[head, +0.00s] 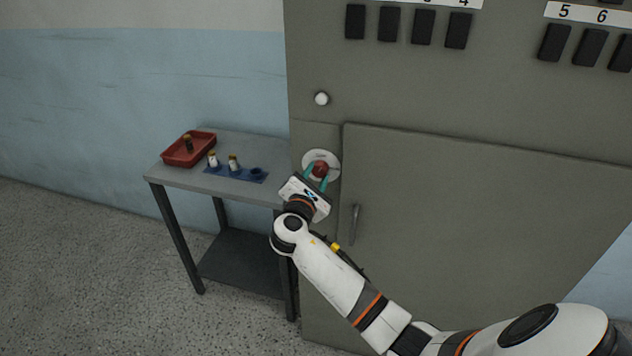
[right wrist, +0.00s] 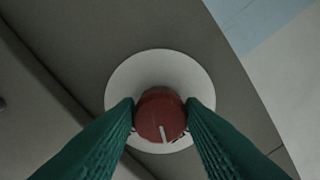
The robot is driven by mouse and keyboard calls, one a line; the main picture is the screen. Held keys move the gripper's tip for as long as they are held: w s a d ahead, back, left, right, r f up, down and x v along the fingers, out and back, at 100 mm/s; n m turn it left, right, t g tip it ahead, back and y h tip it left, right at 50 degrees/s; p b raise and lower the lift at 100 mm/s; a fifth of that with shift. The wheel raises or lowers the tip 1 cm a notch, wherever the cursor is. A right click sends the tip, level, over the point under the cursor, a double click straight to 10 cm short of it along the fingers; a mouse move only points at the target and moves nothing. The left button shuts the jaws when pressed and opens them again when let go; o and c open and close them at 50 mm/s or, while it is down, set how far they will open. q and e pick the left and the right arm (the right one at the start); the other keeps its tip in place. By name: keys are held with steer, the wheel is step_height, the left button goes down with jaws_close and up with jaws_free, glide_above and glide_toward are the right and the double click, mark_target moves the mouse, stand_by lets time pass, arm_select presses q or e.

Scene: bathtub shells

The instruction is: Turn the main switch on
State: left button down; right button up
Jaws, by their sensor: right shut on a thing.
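The main switch is a red round knob (head: 320,169) on a white round plate (head: 321,157) at the left edge of the grey cabinet. In the right wrist view the red knob (right wrist: 160,114) has a pale mark pointing down and slightly right, in front of the white plate (right wrist: 160,68). My right gripper (head: 317,178) has its two green fingers on either side of the knob, shut on it; the fingers also show in the right wrist view (right wrist: 160,108). The plate's lettering is mostly hidden by the fingers. My left gripper is not in view.
The grey cabinet (head: 480,230) has a closed door with a handle (head: 354,224), a white round button or lamp (head: 321,99) and several black switches above. A metal side table (head: 258,148) stands left, with a red tray (head: 178,156) and small bottles on a blue holder (head: 217,172).

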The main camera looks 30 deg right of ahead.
steer(key=m+b, duration=0.2)
steer(key=m, duration=0.1)
steer(key=m+b, duration=0.2)
steer(key=m, duration=0.1)
steer(key=shift+f+m+b, duration=0.2)
steer(key=shift+m+b, duration=0.1)
steer(key=m+b, duration=0.3)
steer(key=m, duration=0.1)
steer(key=shift+r, duration=0.1)
steer(key=shift+r+m+b, duration=0.15)
steer(key=shift+m+b, duration=0.7)
steer(key=shift+m, duration=0.25)
steer(key=o, duration=1)
steer(key=shift+r, duration=0.1)
